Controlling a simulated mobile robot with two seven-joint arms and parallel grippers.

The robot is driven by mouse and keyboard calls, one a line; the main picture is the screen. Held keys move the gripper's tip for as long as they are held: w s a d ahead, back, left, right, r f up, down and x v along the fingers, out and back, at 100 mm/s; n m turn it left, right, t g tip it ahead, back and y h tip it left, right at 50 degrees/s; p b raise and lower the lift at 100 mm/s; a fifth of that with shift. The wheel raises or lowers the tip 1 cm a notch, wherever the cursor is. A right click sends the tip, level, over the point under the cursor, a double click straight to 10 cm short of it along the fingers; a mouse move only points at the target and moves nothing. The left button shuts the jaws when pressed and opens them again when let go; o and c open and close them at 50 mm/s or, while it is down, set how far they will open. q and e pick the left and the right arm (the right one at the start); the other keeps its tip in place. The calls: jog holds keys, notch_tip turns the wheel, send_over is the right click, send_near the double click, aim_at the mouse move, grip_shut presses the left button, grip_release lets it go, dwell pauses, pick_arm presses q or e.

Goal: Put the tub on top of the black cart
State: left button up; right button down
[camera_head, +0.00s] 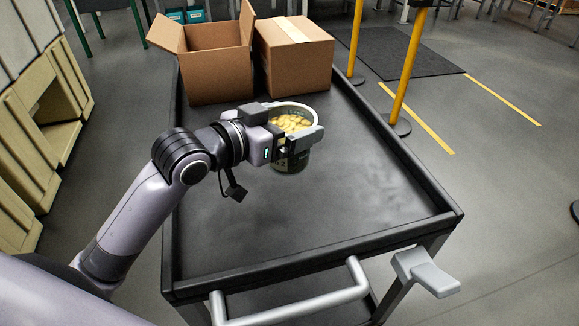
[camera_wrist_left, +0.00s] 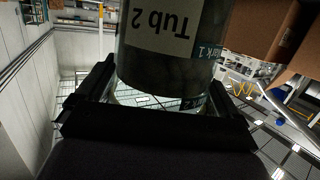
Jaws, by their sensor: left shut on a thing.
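The tub (camera_head: 291,163) is a clear round container of yellow candies with a dark label on its side. It is over the middle of the black cart's top (camera_head: 350,200). My left gripper (camera_head: 294,132) is shut on the tub's upper part, with fingers on either side of it. In the left wrist view the tub (camera_wrist_left: 165,65) fills the space between the fingers of my gripper (camera_wrist_left: 160,95), and its label reads "Tub 2" upside down. I cannot tell whether its base touches the cart top. My right gripper is not in view.
An open cardboard box (camera_head: 218,75) and a closed cardboard box (camera_head: 294,55) stand at the cart's far end. A raised rim (camera_head: 425,190) edges the cart. The cart top's front and right areas are clear. Yellow posts (camera_head: 409,65) stand beyond its right side.

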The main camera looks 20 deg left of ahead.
aim_at(288, 163)
pick_arm(q)
notch_tip(288, 163, down, 9)
jog(key=shift+f+b, duration=0.1)
jog(key=shift+b, duration=0.45)
jog(key=o, duration=0.9)
jog(key=shift+f, duration=0.25)
jog(key=shift+o, duration=0.3)
jog(key=shift+r, duration=0.1)
jog(key=shift+r, duration=0.2)
jog(key=v, duration=0.7)
jog(key=shift+s, duration=0.25)
jog(key=shift+a, duration=0.1)
